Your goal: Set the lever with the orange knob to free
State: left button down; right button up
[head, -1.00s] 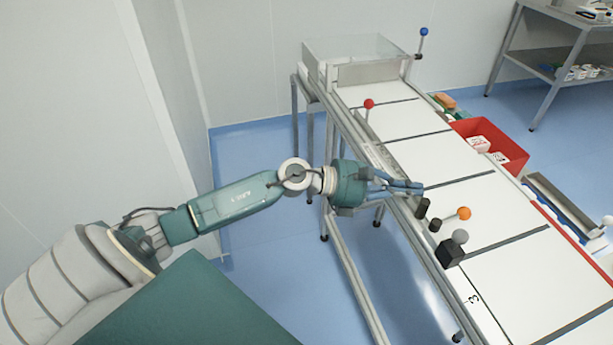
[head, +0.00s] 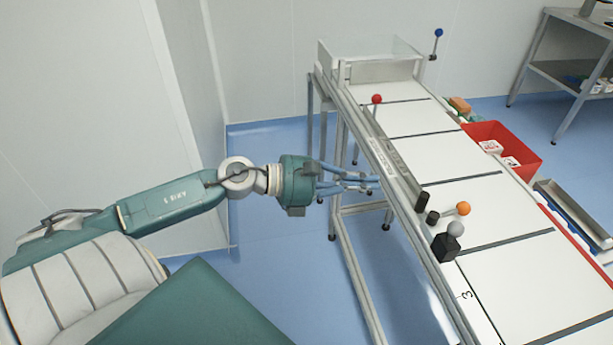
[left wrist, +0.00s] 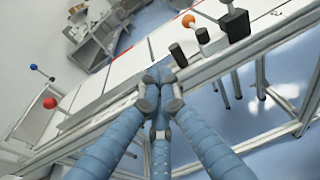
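The orange knob (head: 463,208) sits on a short rod from a black round pivot (head: 433,217) at the conveyor's near edge. The lever points right, over the white belt. The orange knob also shows at the top of the left wrist view (left wrist: 188,20). My left gripper (head: 375,184) is left of this lever, beside the conveyor's side rail and apart from the knob. Its blue fingers converge at the tips, with nothing visible between them. It also shows in the left wrist view (left wrist: 159,78). My right gripper is not in view. No free mark is readable.
A black post (head: 422,201) and a black block (head: 446,247) with a grey knob (head: 456,229) flank the orange lever. A red-knob lever (head: 377,99) and a blue-knob lever (head: 438,33) stand farther back. A red bin (head: 520,150) lies beyond the belt.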

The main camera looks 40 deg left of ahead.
pick_arm(q)
jog(key=a+f+n+t+y+p, duration=0.1)
jog(key=a+f+n+y, duration=0.2)
jog(key=a+f+n, duration=0.2)
jog(key=a+f+n+t+y+p, duration=0.1)
jog(key=a+f+n+t+y, duration=0.1)
jog(key=a+f+n, duration=0.3)
jog(key=a+n, duration=0.4)
jog(key=a, duration=0.2)
jog(key=shift+s+a+f+y, duration=0.15)
jog(key=shift+s+f+y, duration=0.1)
jog(key=shift+y, duration=0.15)
